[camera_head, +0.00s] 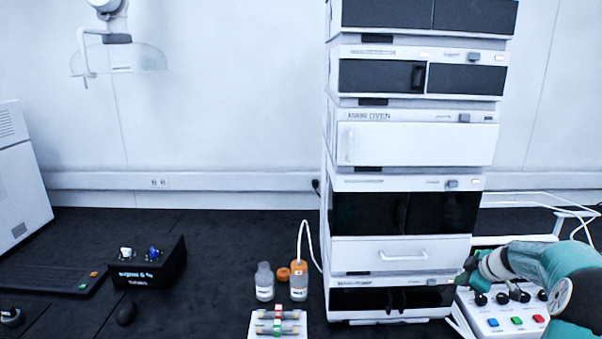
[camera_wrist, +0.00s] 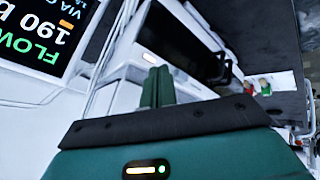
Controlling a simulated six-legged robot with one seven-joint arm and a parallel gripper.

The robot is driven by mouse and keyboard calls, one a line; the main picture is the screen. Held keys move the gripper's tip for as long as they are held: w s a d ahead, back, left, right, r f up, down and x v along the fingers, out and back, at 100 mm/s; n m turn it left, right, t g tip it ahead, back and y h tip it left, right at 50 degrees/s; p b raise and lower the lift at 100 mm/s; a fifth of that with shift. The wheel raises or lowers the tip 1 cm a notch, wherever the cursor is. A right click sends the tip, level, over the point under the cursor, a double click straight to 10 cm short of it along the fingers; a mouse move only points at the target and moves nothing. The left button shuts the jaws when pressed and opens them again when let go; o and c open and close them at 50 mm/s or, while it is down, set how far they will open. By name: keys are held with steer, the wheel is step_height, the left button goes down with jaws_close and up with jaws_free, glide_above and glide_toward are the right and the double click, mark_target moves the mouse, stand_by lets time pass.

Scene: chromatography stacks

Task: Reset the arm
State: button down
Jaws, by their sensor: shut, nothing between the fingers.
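My arm (camera_head: 560,272) reaches in from the lower right of the head view, bent beside the instrument stack. My gripper (camera_wrist: 157,87) shows in the wrist view with its two green fingers together and nothing between them. In the head view its end lies close to the lower right side of the stack, above the control box, and the fingertips are hard to make out. The chromatography stack (camera_head: 405,143) stands upright with its drawers and doors shut. In the wrist view, part of the white stack lies just beyond the fingers; I cannot tell whether they touch it.
A control box (camera_head: 500,318) with knobs and coloured buttons sits under my arm. A white tray (camera_head: 262,329) with columns, a clear bottle (camera_head: 264,283) and an orange-capped bottle (camera_head: 299,279) stand left of the stack. A black box (camera_head: 148,268) is farther left. A lit display (camera_wrist: 45,35) shows upper left.

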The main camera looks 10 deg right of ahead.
steer(key=s+a+r+m+g, duration=0.15)
steer(key=a+r, duration=0.25)
steer(key=a, duration=0.6)
steer(key=s+a+r, duration=0.2)
steer(key=a+r, duration=0.2)
steer(key=a, duration=0.6)
steer(key=s+a+r+m+g, duration=0.1)
steer(key=s+a+r, duration=0.1)
steer(key=a+r, duration=0.5)
steer(key=s+a+f+m, duration=0.1)
steer(key=s+a+m, duration=0.5)
steer(key=s+a, duration=1.1)
steer(key=s, duration=0.3)
steer(key=shift+s+a+f+h, duration=0.25)
steer(key=shift+s+f+h, duration=0.15)
